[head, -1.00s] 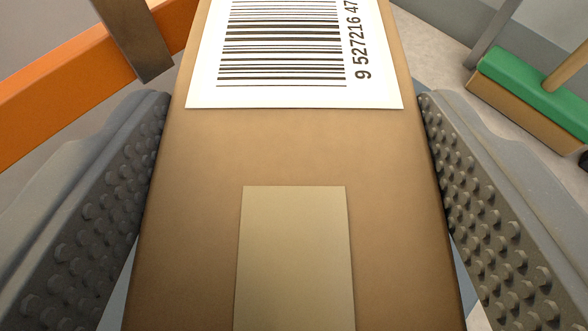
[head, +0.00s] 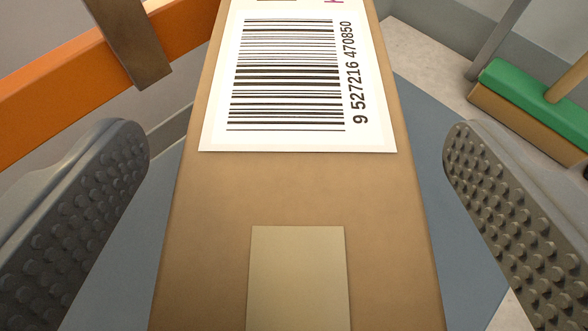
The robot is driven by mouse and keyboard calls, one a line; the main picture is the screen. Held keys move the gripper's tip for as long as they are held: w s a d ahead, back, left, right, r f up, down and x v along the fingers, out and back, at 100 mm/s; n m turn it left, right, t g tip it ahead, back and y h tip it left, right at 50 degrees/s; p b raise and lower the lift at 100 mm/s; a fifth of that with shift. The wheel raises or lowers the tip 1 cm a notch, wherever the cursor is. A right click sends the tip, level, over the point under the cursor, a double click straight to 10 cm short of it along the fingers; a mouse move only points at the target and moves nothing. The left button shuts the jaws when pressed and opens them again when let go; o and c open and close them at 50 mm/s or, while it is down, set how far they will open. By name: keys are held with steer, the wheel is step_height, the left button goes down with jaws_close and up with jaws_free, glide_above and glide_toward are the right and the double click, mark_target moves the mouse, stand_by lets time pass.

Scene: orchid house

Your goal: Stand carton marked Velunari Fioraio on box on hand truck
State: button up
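A brown carton (head: 290,190) fills the middle of the head view. It bears a white barcode label (head: 300,80) with the number 9 527216 470850, and a tan strip of tape below. My gripper (head: 297,190) is open, one studded finger on each side of the carton, with a clear gap on both sides. What bears the carton is mostly hidden under it; a box on a hand truck cannot be made out.
A blue-grey surface (head: 425,200) shows on both sides below the carton. An orange beam (head: 60,95) with a brown upright strip (head: 130,40) is at upper left. A green and tan broom head (head: 535,95) with a wooden handle is at upper right.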

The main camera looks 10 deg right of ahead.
steer(key=shift+r, duration=0.1)
steer(key=shift+r+p, duration=0.45)
steer(key=shift+r, duration=0.05)
steer(key=shift+s+r, duration=0.2)
steer(key=shift+s, duration=0.05)
steer(key=p+v, duration=0.2)
steer(key=v, duration=0.5)
